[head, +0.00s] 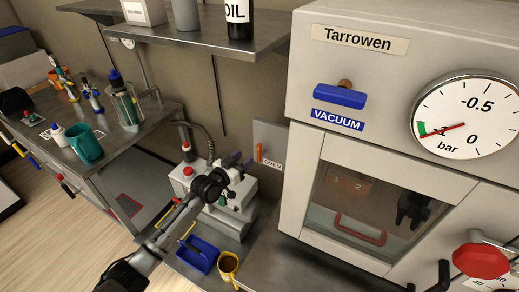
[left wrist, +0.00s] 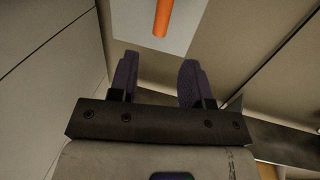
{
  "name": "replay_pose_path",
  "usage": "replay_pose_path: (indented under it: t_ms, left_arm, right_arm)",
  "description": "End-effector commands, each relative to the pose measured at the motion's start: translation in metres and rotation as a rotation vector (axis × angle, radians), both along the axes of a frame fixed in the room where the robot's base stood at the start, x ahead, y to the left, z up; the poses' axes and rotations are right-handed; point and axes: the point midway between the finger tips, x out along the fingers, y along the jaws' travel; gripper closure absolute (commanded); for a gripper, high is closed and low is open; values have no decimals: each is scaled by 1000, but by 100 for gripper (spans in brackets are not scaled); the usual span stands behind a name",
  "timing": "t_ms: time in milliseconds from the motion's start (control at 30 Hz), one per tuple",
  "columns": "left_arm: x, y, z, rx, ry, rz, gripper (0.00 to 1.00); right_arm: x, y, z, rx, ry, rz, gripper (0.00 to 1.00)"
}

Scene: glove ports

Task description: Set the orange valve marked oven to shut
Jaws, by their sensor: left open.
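The orange valve (head: 259,152) is a slim handle on a pale wall plate left of the big oven cabinet. An "OVEN" label (head: 271,164) sits at its lower right in the head view. The handle stands roughly upright in the head view. In the left wrist view the orange handle (left wrist: 163,18) shows at the top edge, its upper part cut off. My left gripper (head: 238,162) is open and empty, just left of the valve and apart from it. Its two dark purple fingers also show in the left wrist view (left wrist: 158,75), with the handle beyond them. My right gripper is not in view.
The cabinet (head: 303,150) with a blue VACUUM handle (head: 340,96) and a gauge (head: 466,115) stands close on the right. A white pump unit (head: 222,195), a blue bin (head: 198,255) and a yellow mug (head: 228,264) lie below my left arm. A shelf (head: 190,45) hangs above.

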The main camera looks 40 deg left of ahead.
Motion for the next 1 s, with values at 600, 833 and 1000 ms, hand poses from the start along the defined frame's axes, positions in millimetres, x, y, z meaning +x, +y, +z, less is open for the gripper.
replay_pose_path:
  t_ms: [600,833,1000]
  left_arm:
    - [84,-2,-1,-2,0,-1,56]
    - [90,-2,0,0,0,-1,56]
    - [91,-2,0,0,1,-1,56]
  right_arm:
    - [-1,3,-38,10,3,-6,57]
    - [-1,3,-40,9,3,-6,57]
    - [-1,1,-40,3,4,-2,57]
